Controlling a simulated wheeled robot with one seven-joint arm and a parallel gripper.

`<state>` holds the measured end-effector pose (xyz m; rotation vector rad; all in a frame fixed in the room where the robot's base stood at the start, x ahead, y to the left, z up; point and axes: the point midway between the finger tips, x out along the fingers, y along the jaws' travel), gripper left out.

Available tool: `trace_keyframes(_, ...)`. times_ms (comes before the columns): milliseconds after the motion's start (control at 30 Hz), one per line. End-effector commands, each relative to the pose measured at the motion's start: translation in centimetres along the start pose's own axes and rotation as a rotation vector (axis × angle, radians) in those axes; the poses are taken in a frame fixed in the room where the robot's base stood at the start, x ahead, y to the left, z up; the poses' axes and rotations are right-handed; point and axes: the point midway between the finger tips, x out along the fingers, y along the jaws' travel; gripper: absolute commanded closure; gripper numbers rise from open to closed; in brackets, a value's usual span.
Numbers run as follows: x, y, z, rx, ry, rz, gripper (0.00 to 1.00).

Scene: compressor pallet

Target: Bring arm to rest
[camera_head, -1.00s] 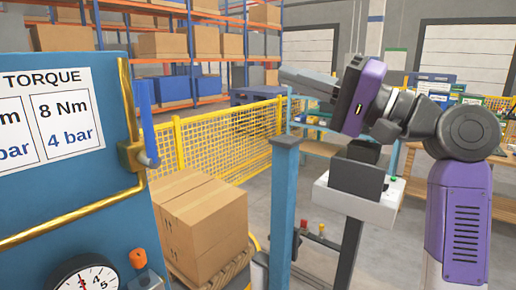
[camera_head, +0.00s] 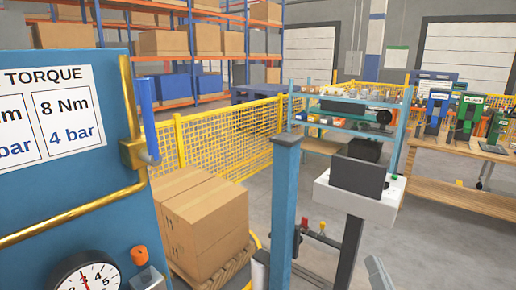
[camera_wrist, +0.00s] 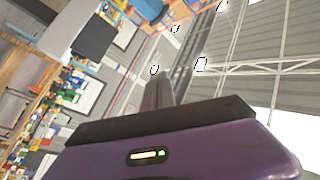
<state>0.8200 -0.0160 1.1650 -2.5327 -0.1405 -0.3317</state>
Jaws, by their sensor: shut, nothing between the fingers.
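My gripper (camera_wrist: 158,92) shows in the wrist view as two dark grey fingers pressed together, with nothing between them. Its purple housing fills the bottom of that view. The fingers point away towards the far wall and ceiling, with no object near them. In the head view, only a small grey piece at the bottom edge shows, which looks like the tip of my gripper (camera_head: 378,274). The rest of my arm is out of that view.
A blue panel (camera_head: 75,190) with a yellow pipe, a blue lever and a gauge (camera_head: 88,278) stands close at left. Boxes (camera_head: 205,222) sit on a pallet behind it. A blue post (camera_head: 284,205) and a screen stand (camera_head: 362,190) are in the middle. A workbench (camera_head: 460,190) is at right.

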Motion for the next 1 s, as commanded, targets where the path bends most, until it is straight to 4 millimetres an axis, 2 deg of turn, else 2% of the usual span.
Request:
trace_keyframes(33,-2.2,0.6,0.8,-0.044,-0.006,0.024,1.0)
trace_keyframes(200,-8.7,1.6,1.9,-0.208,-0.016,0.077,1.0)
trace_keyframes(500,-19.6,1.4,2.9,-0.453,-0.101,0.123,1.0)
trace_keyframes(800,-29.7,0.3,3.9,-0.577,-0.294,0.142,1.0)
trace_keyframes(1000,-35.2,0.4,5.0,-0.578,-0.446,0.173,1.0)
